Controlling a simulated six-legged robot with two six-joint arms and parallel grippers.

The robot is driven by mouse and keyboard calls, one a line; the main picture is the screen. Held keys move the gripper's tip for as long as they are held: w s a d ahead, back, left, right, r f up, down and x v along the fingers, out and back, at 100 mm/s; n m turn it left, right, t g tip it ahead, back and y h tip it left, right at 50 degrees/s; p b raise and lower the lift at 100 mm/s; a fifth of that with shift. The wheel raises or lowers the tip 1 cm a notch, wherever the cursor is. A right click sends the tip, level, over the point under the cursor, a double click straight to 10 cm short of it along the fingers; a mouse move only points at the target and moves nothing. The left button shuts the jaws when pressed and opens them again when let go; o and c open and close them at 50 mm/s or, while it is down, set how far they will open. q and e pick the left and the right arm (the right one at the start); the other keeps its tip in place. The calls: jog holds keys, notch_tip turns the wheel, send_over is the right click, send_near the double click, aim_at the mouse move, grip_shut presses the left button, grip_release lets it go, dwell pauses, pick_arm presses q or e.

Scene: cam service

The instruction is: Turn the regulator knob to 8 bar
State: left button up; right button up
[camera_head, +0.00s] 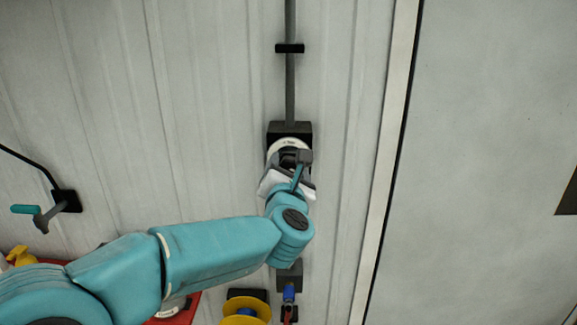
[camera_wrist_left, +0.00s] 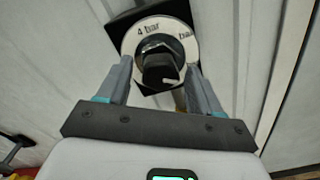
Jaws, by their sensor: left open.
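The regulator knob (camera_wrist_left: 158,68) is dark, with a hex-like centre and a short white mark at its lower right. It sits in the middle of a white dial ring (camera_wrist_left: 131,44) that reads "4 bar" at the top, with a partly cut-off "bar" to the right. The dial also shows in the head view (camera_head: 287,143), on a black block on the wall. My left gripper (camera_wrist_left: 160,76) is open, one finger on each side of the knob. Whether the fingers touch it I cannot tell. In the head view the left gripper (camera_head: 291,165) covers most of the knob. My right gripper is not in view.
A grey pipe (camera_head: 290,85) runs up from the regulator. Below are a blue-handled valve (camera_head: 289,293) and a yellow round part (camera_head: 247,309). A teal-handled lever (camera_head: 40,213) is at the left. A flat grey panel (camera_head: 490,130) fills the right.

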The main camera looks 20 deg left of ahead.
pick_arm(q)
jog(key=c, duration=1.1)
jog(key=shift+o, duration=0.2)
jog(key=shift+m, duration=0.4)
jog(key=m, duration=0.7)
jog(key=shift+r, duration=0.1)
jog(key=shift+m+p, duration=0.55)
jog(key=shift+m, duration=1.45)
